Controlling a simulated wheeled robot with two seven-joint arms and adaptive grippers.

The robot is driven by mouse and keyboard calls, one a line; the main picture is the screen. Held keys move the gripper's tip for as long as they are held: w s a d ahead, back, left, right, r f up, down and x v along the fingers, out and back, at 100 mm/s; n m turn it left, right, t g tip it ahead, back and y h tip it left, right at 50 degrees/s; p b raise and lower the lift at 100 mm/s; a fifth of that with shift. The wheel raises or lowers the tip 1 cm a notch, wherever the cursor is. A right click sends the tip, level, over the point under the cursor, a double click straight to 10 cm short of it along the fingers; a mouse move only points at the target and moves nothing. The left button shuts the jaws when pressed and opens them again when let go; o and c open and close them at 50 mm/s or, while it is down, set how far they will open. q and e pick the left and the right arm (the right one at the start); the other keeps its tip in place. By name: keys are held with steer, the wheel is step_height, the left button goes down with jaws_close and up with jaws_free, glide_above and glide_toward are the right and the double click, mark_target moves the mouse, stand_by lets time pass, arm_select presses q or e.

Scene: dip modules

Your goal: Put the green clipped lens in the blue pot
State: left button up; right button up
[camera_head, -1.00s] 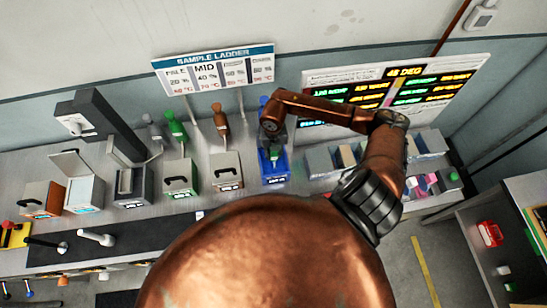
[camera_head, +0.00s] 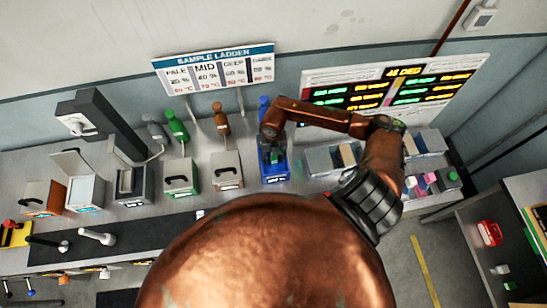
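The blue pot (camera_head: 276,174) stands in the row of pots on the bench, with a blue upright behind it. My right gripper (camera_head: 273,156) is at the pot's opening, pointing down, and covers much of it. A small green bit at the fingertips may be the green clipped lens, but it is too small and covered to be sure. I cannot tell whether the fingers are open or shut. My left gripper is not in view.
Sample trays (camera_head: 322,161) lie to the right. The sample ladder sign (camera_head: 215,68) stands behind.

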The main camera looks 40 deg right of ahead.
steer(key=shift+r, duration=0.2)
step_height(320, 180, up, 11)
steer(key=shift+b, duration=0.95)
steer(key=shift+r, duration=0.5)
